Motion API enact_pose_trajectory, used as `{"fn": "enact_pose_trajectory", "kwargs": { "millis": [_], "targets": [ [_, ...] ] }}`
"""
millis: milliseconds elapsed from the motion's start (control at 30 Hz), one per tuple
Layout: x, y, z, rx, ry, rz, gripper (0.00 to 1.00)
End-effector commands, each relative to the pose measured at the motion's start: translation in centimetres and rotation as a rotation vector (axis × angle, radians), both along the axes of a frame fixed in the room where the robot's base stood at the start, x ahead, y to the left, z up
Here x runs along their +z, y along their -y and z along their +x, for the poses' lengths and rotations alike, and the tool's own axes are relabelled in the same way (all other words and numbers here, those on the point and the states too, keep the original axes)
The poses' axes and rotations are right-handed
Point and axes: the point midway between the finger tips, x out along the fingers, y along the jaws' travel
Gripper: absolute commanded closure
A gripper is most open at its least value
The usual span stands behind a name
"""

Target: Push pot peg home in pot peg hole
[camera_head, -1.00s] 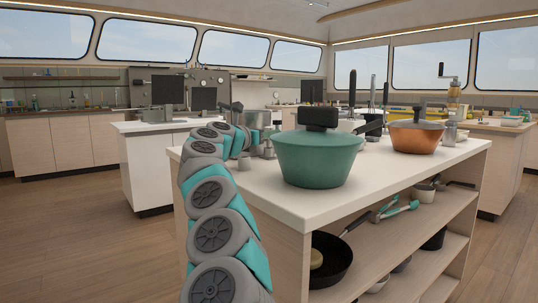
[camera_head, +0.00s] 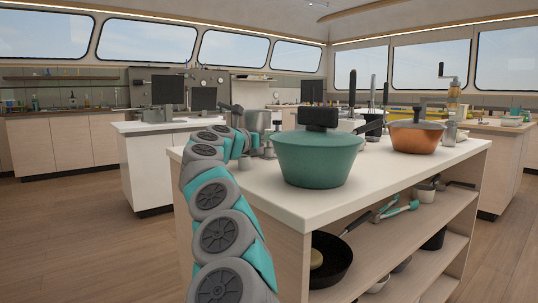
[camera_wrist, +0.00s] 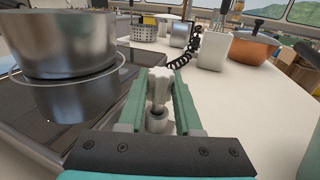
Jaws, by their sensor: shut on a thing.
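In the wrist view my gripper (camera_wrist: 161,88) has its two green fingers closed on a pale grey knobbed piece, which I take for the pot peg (camera_wrist: 160,82). A round grey collar (camera_wrist: 156,122) shows just below it, between the fingers. I cannot tell whether this collar is part of the peg or the rim of the pot peg hole. No open hole is visible, and how deep the peg sits cannot be seen. In the head view my gripper is not clear; the arm's end is beside the green pot (camera_head: 318,160) at the counter's back left.
A steel pot (camera_wrist: 75,50) stands on a black hob (camera_wrist: 60,130) left of my gripper. A white canister (camera_wrist: 212,50) and an orange pot (camera_wrist: 252,48) stand beyond it. The white counter (camera_wrist: 260,100) is clear to the right.

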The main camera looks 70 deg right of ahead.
Motion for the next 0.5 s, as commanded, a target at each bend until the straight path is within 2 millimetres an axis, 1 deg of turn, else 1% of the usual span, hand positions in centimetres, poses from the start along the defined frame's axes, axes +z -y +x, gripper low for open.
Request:
{"fn": "enact_pose_trajectory", "kwargs": {
  "millis": [200,233,500],
  "targets": [
    [-0.28,0.01,-0.04,0.0,0.001,0.0,1.0],
    [-0.29,0.01,-0.04,-0.001,0.001,0.0,0.66],
    [-0.29,0.01,0.0,0.0,0.0,0.0,0.35]
  ]
}}
